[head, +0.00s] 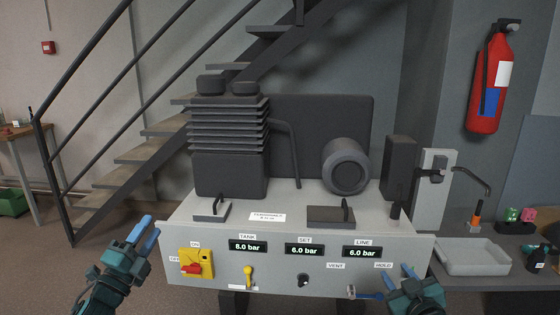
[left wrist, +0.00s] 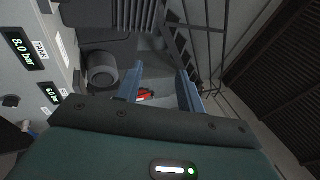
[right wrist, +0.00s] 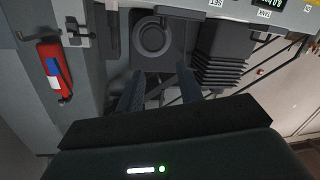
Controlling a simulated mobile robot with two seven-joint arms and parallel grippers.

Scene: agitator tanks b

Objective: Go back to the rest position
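My left gripper (head: 146,236) is in front of the left end of the grey control panel (head: 220,279), apart from it. Its two blue fingers are spread with nothing between them, as the left wrist view shows too (left wrist: 160,88). My right gripper (head: 390,280) is low at the panel's right end, by the VENT/HOLD lever (head: 366,294). In the right wrist view its fingers (right wrist: 160,90) are apart and empty. Whether a finger touches the lever cannot be told.
The panel carries a red-and-yellow switch (head: 195,265), a yellow lever (head: 248,276) and several displays. A dark compressor (head: 229,145) stands on top. A grey tray (head: 472,257) lies right, a fire extinguisher (head: 490,85) hangs above, and stairs (head: 150,150) rise behind.

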